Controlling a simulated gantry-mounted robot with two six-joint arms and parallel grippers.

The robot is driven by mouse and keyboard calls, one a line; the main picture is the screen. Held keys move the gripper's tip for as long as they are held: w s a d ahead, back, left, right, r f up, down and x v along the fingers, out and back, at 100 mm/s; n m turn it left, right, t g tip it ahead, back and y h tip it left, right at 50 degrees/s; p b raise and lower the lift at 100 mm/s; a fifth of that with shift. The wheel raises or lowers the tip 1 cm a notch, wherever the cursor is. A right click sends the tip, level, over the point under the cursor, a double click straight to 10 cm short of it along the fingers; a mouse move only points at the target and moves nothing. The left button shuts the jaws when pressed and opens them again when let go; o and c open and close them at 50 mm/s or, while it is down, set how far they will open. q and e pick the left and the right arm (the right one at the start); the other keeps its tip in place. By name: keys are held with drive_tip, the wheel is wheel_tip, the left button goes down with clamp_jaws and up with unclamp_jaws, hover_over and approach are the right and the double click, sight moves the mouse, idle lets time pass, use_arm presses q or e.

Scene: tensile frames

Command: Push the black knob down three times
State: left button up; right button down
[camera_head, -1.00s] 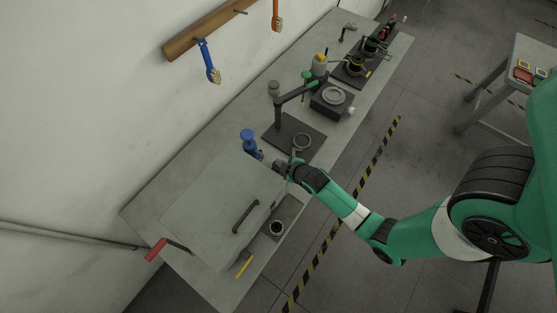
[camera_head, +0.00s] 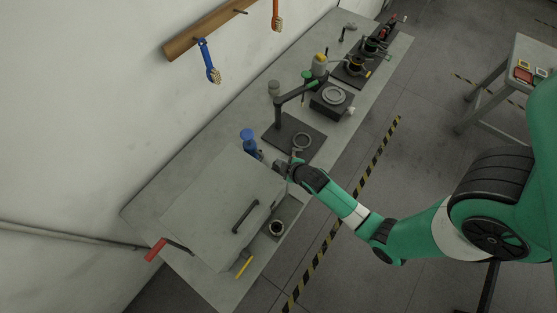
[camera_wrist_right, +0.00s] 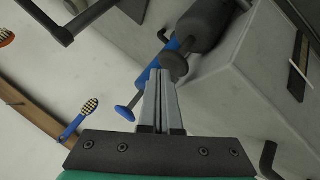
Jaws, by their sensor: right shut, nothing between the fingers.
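The black knob (camera_wrist_right: 174,67) shows in the right wrist view as a dark rounded cap just beyond my right fingertips. A larger dark cylinder (camera_wrist_right: 208,25) is behind it. My right gripper (camera_wrist_right: 163,82) has its two grey fingers together with nothing between them. The fingertips overlap the knob's lower edge in this view; whether they touch it I cannot tell. In the head view my right gripper (camera_head: 287,165) is beside the grey box, and the wrist largely hides the knob there. My left gripper is not in view.
A large grey box (camera_head: 222,195) with a dark handle is close to my right gripper. A blue-topped device (camera_head: 248,141) stands behind it. A black stand (camera_head: 291,138) with a ring is just beyond. Brushes (camera_head: 208,62) hang on the wall rail.

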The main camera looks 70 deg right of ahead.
drive_tip(key=shift+f, duration=0.4)
drive_tip(key=shift+f+b, duration=0.75)
drive_tip(key=shift+f, duration=0.05)
idle(0.6)
drive_tip(key=shift+r+p, duration=1.3)
wheel_tip(320, 180, up, 5)
drive_tip(key=p, duration=0.4)
drive_tip(key=shift+f+p, duration=0.1)
drive_tip(key=shift+p, duration=0.25)
drive_tip(key=shift+r, duration=0.6)
